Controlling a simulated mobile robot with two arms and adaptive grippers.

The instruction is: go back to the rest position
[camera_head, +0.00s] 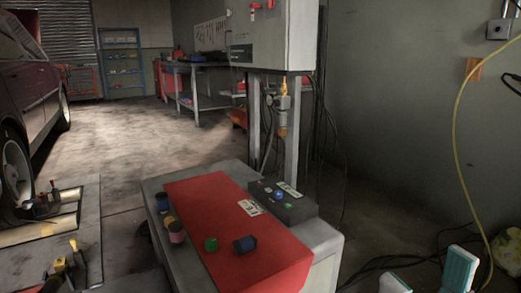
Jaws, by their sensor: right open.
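My right gripper (428,275) shows at the bottom right edge, with two teal and white fingers spread apart and nothing between them. It is to the right of the grey cabinet (328,240) and apart from it. The rest of my right arm is out of the frame. My left gripper is not in view.
A black control box (283,203) sits behind. A yellow hose (456,140) hangs at right. A car (35,85) stands at left.

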